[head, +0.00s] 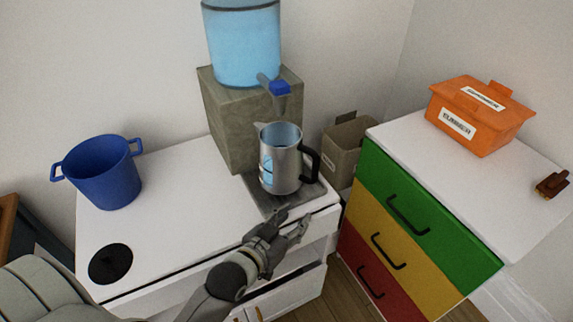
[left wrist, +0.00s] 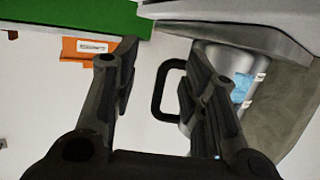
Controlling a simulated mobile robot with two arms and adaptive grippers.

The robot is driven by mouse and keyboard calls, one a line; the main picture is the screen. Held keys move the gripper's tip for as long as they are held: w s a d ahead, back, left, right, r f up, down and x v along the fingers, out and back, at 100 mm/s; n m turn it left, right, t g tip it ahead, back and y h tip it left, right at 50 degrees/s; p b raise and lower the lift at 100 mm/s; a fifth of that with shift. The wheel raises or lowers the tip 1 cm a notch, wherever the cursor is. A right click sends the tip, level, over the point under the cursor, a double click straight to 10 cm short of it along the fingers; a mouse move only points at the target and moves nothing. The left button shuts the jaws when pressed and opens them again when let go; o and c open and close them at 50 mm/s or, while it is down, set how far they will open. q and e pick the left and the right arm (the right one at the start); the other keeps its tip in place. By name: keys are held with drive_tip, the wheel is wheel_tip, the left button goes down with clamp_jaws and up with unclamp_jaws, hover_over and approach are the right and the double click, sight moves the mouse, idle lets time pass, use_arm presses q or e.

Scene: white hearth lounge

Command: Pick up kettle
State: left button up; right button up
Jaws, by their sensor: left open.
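The kettle (head: 281,160) is a silver metal jug with a black handle and a light blue window on its side. It stands upright on the grey tray (head: 262,202) of the water dispenser, under the blue tap. My left gripper (head: 293,222) is open and empty, in front of and below the kettle near the counter's front edge. In the left wrist view the kettle (left wrist: 236,62) shows partly behind one finger of the left gripper (left wrist: 160,85), and its black handle lies between the fingers in the picture, apart from them. My right gripper is not in view.
The water dispenser (head: 222,130) stands behind the kettle. A drawer cabinet (head: 425,215) bearing an orange box (head: 478,118) stands to the right.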

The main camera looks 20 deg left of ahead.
sight(314, 172)
use_arm(q)
drive_tip(key=w+r+t, duration=0.1)
drive_tip(key=w, duration=0.1)
drive_tip(key=w+r+t, duration=0.1)
drive_tip(key=w+r, duration=0.1)
drive_tip(key=w, duration=0.1)
drive_tip(key=w+r+t, duration=0.1)
drive_tip(key=w+r, duration=0.1)
drive_tip(key=shift+w+d+r+h, duration=0.25)
drive_tip(key=shift+w+h, duration=0.05)
drive_tip(key=shift+w, duration=0.1)
drive_tip(key=shift+w+r+p, duration=0.15)
drive_tip(key=shift+w+p, duration=0.25)
drive_tip(key=shift+w, duration=0.1)
drive_tip(key=w, duration=0.4)
drive_tip(key=shift+w+d+p, duration=0.15)
drive_tip(key=shift+p, duration=0.15)
drive_tip(key=shift+c, duration=0.4)
clamp_jaws()
